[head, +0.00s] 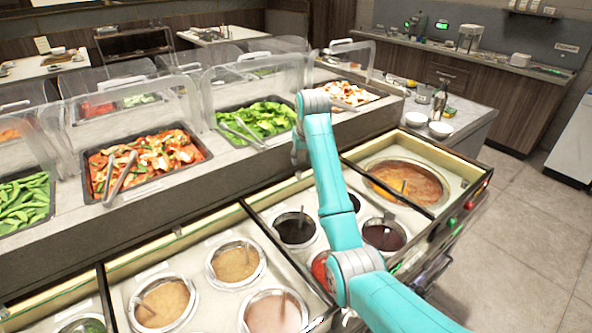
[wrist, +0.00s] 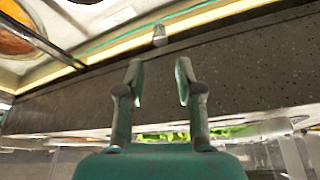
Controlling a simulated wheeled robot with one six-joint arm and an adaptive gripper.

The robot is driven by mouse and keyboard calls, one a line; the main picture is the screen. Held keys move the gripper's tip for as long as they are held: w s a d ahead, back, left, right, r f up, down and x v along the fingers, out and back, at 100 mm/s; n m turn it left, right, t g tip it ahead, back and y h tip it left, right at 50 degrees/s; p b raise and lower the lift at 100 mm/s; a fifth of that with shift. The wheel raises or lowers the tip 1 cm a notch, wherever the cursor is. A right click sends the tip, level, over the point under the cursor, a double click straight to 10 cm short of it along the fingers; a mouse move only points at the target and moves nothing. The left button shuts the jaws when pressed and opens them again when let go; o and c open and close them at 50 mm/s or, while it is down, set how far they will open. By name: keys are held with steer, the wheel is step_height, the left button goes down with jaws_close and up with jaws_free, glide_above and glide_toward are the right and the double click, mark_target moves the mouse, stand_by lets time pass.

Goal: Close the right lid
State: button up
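My gripper (wrist: 158,78) is open and empty in the wrist view, its two fingers apart. A small metal knob (wrist: 159,35) stands just beyond the fingertips, beside a thin green glass-like edge. The knob is not between the fingers. In the head view, my arm reaches over the sauce counter and hides the gripper. The right bay holds a large round well of orange sauce (head: 422,184), which also shows partly in the wrist view (wrist: 12,38). A dark bar (head: 386,187) crosses that bay. The right lid is clear or hidden, and I cannot tell its exact position.
Several sauce wells, including a tan one (head: 236,263), lie left of my arm. Behind the bays is a raised dark ledge (wrist: 240,75) with food trays (head: 145,160) and clear guards (head: 245,80). White bowls (head: 440,129) stand at right. The floor (head: 530,235) at right is clear.

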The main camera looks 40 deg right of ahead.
mark_target(299, 172)
steer(key=x, duration=0.9)
jaws_close()
